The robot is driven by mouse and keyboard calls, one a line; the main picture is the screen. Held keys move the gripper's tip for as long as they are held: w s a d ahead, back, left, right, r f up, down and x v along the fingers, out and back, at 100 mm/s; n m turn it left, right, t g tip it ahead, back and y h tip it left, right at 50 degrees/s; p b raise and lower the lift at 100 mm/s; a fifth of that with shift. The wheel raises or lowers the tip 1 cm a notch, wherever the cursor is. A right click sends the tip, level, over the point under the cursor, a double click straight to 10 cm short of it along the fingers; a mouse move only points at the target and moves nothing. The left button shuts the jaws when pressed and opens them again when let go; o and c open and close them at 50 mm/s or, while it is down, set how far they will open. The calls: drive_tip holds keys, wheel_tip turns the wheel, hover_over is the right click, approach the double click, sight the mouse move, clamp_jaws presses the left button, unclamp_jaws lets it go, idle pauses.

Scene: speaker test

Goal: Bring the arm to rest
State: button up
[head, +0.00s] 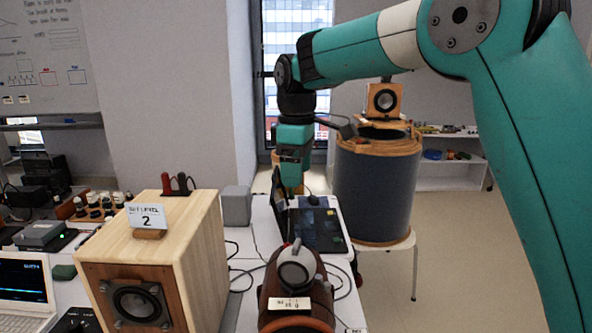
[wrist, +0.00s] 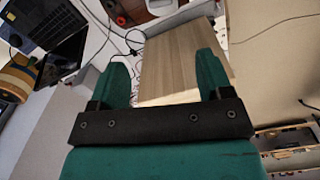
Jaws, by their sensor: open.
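My gripper (head: 292,182) hangs at the end of my teal arm, pointing down over the far part of the white table (head: 258,222) in the head view. Its tips are partly hidden near a dark, open laptop-like device (head: 318,228). In the wrist view, the two teal fingers of my gripper (wrist: 162,72) stand wide apart, with nothing held between them. A pale wooden surface (wrist: 180,55) shows beyond the fingers, apart from them as far as I can tell.
A wooden speaker box (head: 195,245) with a "2" card stands front left. A dark cylinder with wooden rim (head: 375,190) carries a small speaker (head: 384,100). A round brown device (head: 296,285) sits in front. Cables lie on the table. Floor (head: 450,270) at right is clear.

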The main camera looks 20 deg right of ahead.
drive_tip(key=shift+s, duration=0.1)
idle(0.3)
drive_tip(key=s+a+f+m+y, duration=0.2)
drive_tip(key=s, duration=1.3)
drive_tip(key=s+a+f+m+y, duration=0.2)
drive_tip(key=s+f, duration=0.1)
drive_tip(key=s, duration=1.3)
drive_tip(key=shift+a, duration=0.15)
